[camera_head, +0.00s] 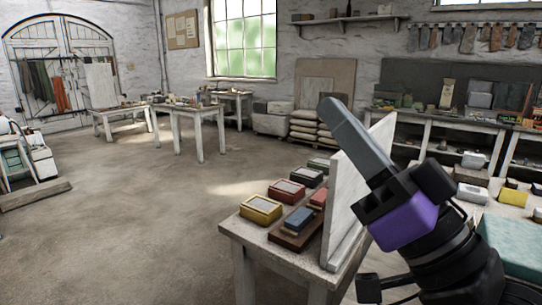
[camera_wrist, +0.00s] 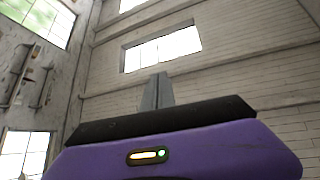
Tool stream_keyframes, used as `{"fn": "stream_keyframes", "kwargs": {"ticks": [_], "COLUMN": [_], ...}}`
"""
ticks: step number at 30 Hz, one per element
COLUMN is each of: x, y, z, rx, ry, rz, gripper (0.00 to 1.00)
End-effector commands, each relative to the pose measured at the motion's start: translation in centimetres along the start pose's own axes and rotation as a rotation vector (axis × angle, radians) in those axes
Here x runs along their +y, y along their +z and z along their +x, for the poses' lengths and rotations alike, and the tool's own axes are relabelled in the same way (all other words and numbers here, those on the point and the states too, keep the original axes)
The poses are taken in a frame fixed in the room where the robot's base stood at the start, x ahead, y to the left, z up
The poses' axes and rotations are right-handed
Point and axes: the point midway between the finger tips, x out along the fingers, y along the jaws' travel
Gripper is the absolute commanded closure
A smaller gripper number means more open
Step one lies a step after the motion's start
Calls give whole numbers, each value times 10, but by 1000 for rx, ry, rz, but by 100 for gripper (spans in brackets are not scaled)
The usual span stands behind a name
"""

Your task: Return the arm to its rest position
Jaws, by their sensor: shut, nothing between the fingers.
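My arm rises from the lower right in the head view, with a purple band near its end. My gripper (camera_head: 333,108) points up and to the left, its grey fingers together with nothing between them. It is in the air, in front of a pale upright board in the picture. In the wrist view my gripper (camera_wrist: 160,76) shows as a small grey shape over the dark edge of its housing, pointing up toward the wall and windows.
A small table (camera_head: 232,229) below my gripper carries an upright pale board (camera_head: 345,190) and several coloured boxes, among them a yellow one (camera_head: 261,209). A cluttered workbench (camera_head: 470,124) runs along the right. The floor (camera_head: 120,230) at left is open.

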Motion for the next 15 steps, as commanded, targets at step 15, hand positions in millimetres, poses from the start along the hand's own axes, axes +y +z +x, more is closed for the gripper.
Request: {"fn": "stream_keyframes", "kwargs": {"ticks": [15], "x": [73], "y": [14], "z": [-132], "rx": [232], "ry": [463], "rz": [-158], "gripper": [100]}}
